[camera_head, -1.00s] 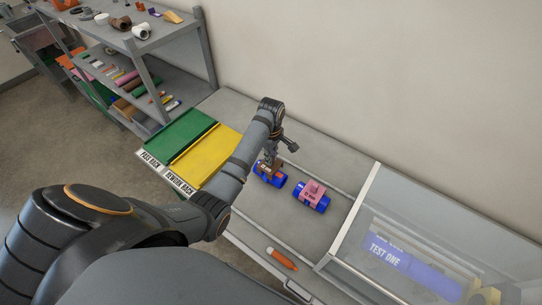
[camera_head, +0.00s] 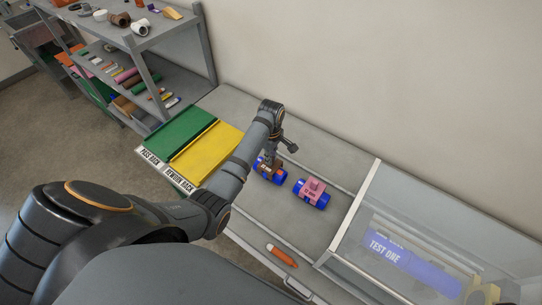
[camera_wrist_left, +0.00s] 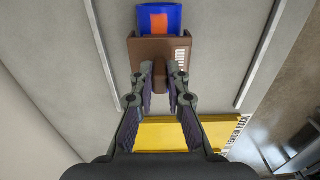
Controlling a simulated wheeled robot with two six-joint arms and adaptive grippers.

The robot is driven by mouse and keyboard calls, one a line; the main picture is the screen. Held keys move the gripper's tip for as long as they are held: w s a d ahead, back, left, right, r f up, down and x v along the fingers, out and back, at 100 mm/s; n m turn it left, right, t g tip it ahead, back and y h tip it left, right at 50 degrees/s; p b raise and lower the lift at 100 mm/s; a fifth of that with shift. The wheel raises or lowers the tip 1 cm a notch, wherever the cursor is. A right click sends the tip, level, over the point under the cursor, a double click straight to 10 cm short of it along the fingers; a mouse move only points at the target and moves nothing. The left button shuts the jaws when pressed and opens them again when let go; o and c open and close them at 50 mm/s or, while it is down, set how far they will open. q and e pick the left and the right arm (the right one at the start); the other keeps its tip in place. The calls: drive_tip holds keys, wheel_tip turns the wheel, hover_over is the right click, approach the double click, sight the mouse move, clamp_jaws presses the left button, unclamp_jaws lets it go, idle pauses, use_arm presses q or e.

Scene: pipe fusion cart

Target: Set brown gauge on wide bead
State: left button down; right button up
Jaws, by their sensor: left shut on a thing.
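My left gripper (camera_head: 271,155) is shut on the brown gauge (camera_head: 268,168). In the left wrist view the fingertips (camera_wrist_left: 160,72) pinch the gauge's upright tab, with the brown plate (camera_wrist_left: 148,50) beyond them. The gauge is at a blue pipe (camera_head: 280,180), the left of two on the cart top; this pipe shows an orange patch in the left wrist view (camera_wrist_left: 160,20). The gauge appears over the pipe's middle and hides any bead there; I cannot tell whether it is fully seated. My right gripper is not in view.
A second blue pipe (camera_head: 322,201) carries a pink gauge (camera_head: 312,187) just to the right. An orange marker (camera_head: 282,257) lies near the front edge. Green (camera_head: 180,138) and yellow (camera_head: 208,155) racks are left, a clear-sided enclosure (camera_head: 400,225) right, shelves (camera_head: 150,70) behind left.

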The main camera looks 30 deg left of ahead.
use_arm(q)
drive_tip(key=shift+f, duration=0.15)
drive_tip(key=c, duration=1.3)
unclamp_jaws()
drive_tip(key=shift+o, duration=0.2)
wheel_tip(320, 180, up, 7)
drive_tip(key=shift+r, duration=0.2)
